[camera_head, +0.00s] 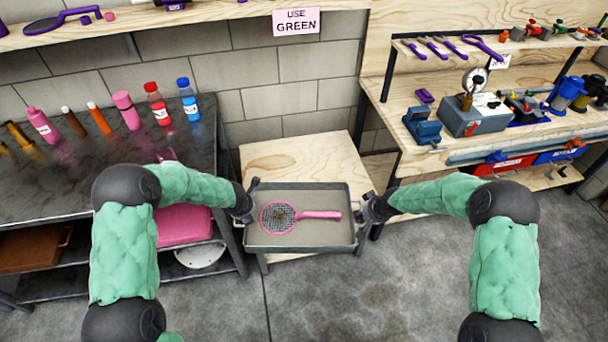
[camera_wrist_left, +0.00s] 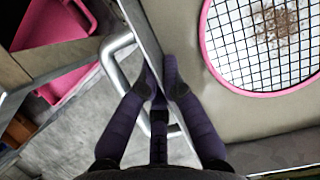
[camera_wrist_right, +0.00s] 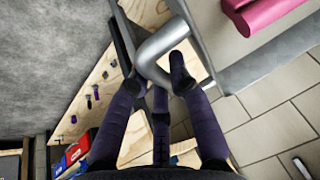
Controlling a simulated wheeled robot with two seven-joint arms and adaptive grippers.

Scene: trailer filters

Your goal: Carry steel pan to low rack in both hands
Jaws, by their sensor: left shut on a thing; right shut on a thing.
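The steel pan (camera_head: 325,236) is a shallow grey rectangular tray, roughly level, in the middle of the head view. A pink strainer (camera_head: 278,217) with a dark mesh and brown debris lies in it. My left gripper (camera_head: 247,205) is shut at the pan's left end. The left wrist view shows its fingers (camera_wrist_left: 160,72) at the bent bar handle and wall. My right gripper (camera_head: 370,207) is shut on the handle (camera_wrist_right: 160,45) at the right end. A low pale wooden stand (camera_head: 290,158), possibly the low rack, shows behind and below the pan. The pan hides its front part.
A dark bench (camera_head: 60,200) with several bottles stands left, with a pink bin (camera_head: 183,226) on its lower shelf. A wooden workbench (camera_head: 400,120) with a vise (camera_head: 422,126) stands right. A pink "USE GREEN" sign (camera_head: 296,22) hangs above. The concrete floor in front is clear.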

